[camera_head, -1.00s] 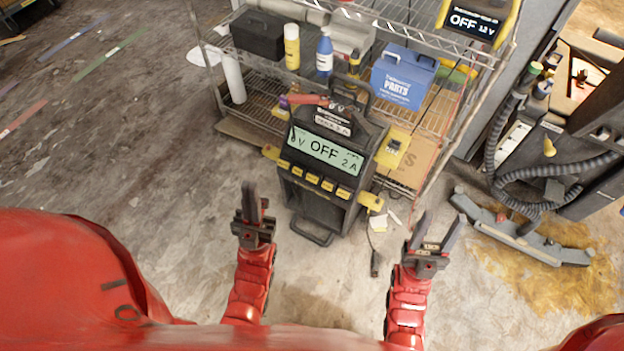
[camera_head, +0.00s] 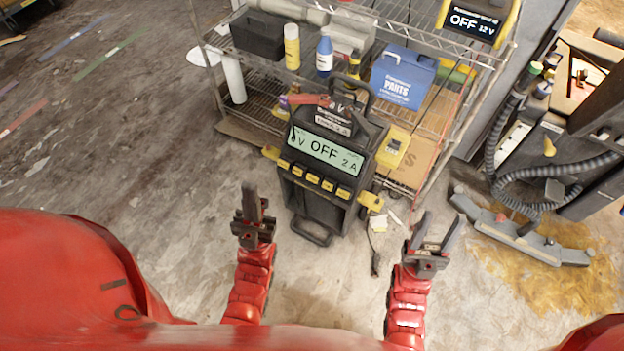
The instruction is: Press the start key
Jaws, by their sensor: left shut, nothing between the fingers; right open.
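A dark charger unit (camera_head: 318,205) stands on the floor ahead of me, in front of the wire shelf. Its lit display (camera_head: 325,151) reads OFF, with 2 A at the right end. A row of several yellow keys (camera_head: 313,180) runs below the display; their labels are too small to read, so I cannot tell which is the start key. My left gripper (camera_head: 253,192) is shut and empty, to the left of the unit and apart from it. My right gripper (camera_head: 437,228) is open and empty, to the right of the unit and lower than the keys.
The wire shelf (camera_head: 262,97) behind holds bottles, a black box and a blue parts box (camera_head: 402,76). A second display (camera_head: 472,22) at top right reads OFF 12 V. A grey floor tool (camera_head: 530,240) and hose lie at right.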

